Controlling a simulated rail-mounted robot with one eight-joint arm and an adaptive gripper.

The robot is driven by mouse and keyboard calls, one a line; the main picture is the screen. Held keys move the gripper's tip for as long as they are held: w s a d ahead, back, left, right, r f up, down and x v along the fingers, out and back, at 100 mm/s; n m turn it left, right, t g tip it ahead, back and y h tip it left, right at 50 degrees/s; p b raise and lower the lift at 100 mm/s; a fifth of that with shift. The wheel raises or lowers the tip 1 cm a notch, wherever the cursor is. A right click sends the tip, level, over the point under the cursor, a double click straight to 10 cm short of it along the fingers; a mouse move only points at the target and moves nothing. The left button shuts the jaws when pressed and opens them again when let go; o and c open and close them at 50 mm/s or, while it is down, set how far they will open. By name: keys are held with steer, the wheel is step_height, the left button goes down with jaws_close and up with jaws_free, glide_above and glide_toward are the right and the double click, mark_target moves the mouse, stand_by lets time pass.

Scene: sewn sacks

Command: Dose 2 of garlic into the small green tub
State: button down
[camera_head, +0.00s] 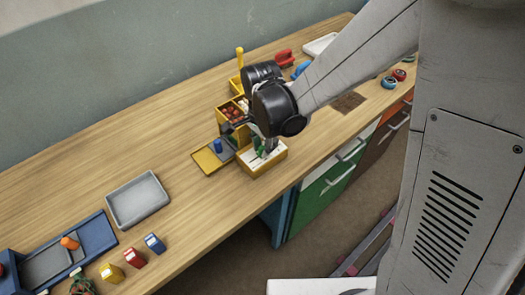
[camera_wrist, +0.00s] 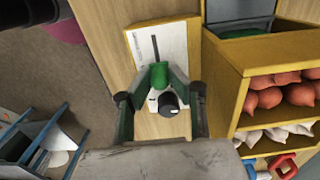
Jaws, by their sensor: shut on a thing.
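In the wrist view my gripper (camera_wrist: 168,85) is shut on a small green piece (camera_wrist: 178,73). A white piece with a black round cap (camera_wrist: 169,101) shows between the fingers. They are over a shallow wooden box holding a white card (camera_wrist: 140,45) with a dark stroke. In the head view my gripper (camera_head: 268,147) is down at this box (camera_head: 265,164), partly hiding it. White bulbs, likely garlic (camera_wrist: 258,136), lie in the lower compartment of a yellow rack (camera_wrist: 232,95). Which green thing is the small green tub I cannot tell.
Red onions (camera_wrist: 272,92) fill the compartment beside the white bulbs. A yellow tray (camera_head: 208,160) with a blue item (camera_head: 217,146) adjoins the rack. A grey tray (camera_head: 137,199) and several small coloured boxes (camera_head: 134,258) stand at the left. The table between is clear.

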mark_target(263, 147)
steer(key=shift+w+d, duration=0.15)
steer(key=shift+d, duration=0.05)
steer(key=c, duration=1.6)
jaws_free()
steer(key=shift+r, duration=0.15)
step_height(263, 147, up, 12)
steer(key=shift+f, duration=0.1)
steer(key=s+d+r+n+t+b, duration=0.1)
steer(key=s+d+n+t, duration=0.1)
steer(key=d, duration=0.4)
steer(key=s+d+r+n+t+b, duration=0.1)
steer(key=s+d+n+t+b, duration=0.1)
steer(key=s+d+n, duration=0.2)
steer(key=s+d+r+n+t+b, duration=0.1)
steer(key=s+d+n+t+b, duration=0.1)
steer(key=s+d, duration=0.5)
steer(key=shift+d+n+t, duration=0.6)
steer(key=shift+d+n, duration=0.4)
steer(key=shift+d, duration=0.6)
